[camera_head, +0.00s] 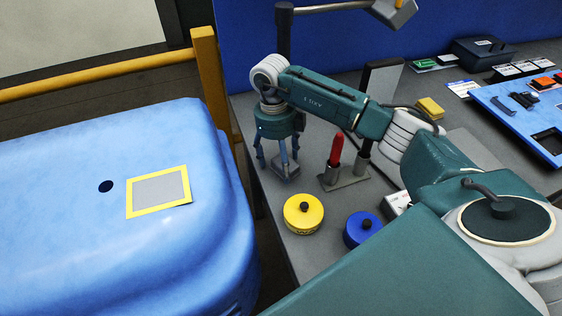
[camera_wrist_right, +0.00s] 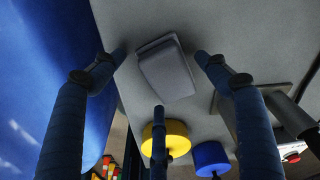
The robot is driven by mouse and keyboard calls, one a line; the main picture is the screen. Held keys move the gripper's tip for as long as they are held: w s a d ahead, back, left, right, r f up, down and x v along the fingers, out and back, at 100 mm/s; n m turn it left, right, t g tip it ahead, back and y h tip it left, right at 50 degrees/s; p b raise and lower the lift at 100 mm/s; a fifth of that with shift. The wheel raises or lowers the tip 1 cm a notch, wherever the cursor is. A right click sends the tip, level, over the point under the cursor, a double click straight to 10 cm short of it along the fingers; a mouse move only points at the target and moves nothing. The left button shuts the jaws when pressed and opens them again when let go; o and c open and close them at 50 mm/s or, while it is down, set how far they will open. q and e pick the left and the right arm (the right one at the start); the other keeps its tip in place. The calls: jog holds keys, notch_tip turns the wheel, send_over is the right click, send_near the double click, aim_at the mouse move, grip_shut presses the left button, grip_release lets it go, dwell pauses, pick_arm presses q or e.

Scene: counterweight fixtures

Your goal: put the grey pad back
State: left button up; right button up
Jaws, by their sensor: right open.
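The grey pad (camera_head: 287,173), a small block with a sloped top, sits on the grey table near its left edge. In the right wrist view the grey pad (camera_wrist_right: 166,72) lies between the spread fingers. My right gripper (camera_head: 279,160) points down over the pad with its fingers open around it; it also shows in the right wrist view (camera_wrist_right: 160,85). I cannot tell whether a finger touches the pad. A flat grey square with a yellow border (camera_head: 160,190) lies on the blue rounded body at left. My left gripper is out of view.
A red-topped peg (camera_head: 336,150) in a metal stand is just right of the gripper. A yellow round weight (camera_head: 303,214) and a blue one (camera_head: 362,229) stand in front. A blue panel (camera_head: 330,45) rises behind.

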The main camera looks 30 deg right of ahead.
aim_at(278, 161)
jog(key=shift+r, duration=0.1)
jog(key=r, duration=0.2)
jog(key=r+b, duration=0.1)
jog(key=r, duration=0.1)
jog(key=w+r+b, duration=0.1)
jog(key=r, duration=0.1)
jog(key=shift+a+r, duration=0.1)
jog(key=shift+r, duration=0.3)
jog(key=r, duration=0.5)
jog(key=shift+w+r, duration=0.15)
jog(key=shift+w, duration=0.05)
